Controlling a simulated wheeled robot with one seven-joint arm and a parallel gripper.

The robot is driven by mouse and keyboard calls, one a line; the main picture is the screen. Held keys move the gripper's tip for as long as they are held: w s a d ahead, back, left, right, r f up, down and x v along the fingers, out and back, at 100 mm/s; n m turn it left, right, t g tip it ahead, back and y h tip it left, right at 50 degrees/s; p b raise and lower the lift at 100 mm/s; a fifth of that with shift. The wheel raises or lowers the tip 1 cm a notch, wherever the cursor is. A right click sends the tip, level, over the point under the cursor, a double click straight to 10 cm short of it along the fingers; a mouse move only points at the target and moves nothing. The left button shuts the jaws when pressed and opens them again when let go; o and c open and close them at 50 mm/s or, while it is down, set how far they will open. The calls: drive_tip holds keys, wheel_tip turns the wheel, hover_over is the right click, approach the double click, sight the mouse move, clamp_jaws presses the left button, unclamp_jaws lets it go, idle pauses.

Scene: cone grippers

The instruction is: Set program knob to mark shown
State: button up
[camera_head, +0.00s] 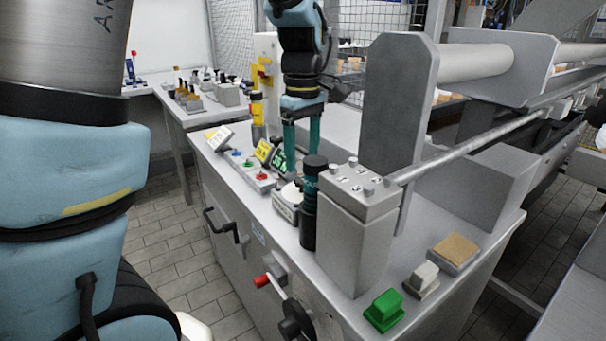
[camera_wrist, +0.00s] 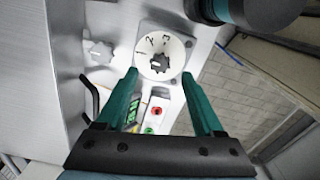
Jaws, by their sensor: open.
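The program knob (camera_wrist: 160,62) is a dark knob on a white round dial (camera_wrist: 146,46) in the wrist view. The marks 1, 2 and 3 show along its upper rim; which one the knob points to is unclear. My gripper (camera_wrist: 160,76) is open, with its teal fingers spread to either side below the knob and nothing between them. In the head view my gripper (camera_head: 302,150) points down over the panel, close to the pale dial (camera_head: 291,192), which is partly hidden. A small dark display with green characters (camera_head: 278,160) stands behind; its text is unreadable.
A dark cylinder (camera_head: 309,205) and a grey block (camera_head: 356,225) stand close right of the dial. A button box (camera_head: 248,175) and a tilted white card (camera_head: 218,137) lie to the left. A green block (camera_head: 384,310) sits at the near corner. A lever (camera_head: 222,228) sticks out in front.

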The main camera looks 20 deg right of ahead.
sight(302, 180)
drive_tip(key=shift+f, duration=2.4)
clamp_jaws()
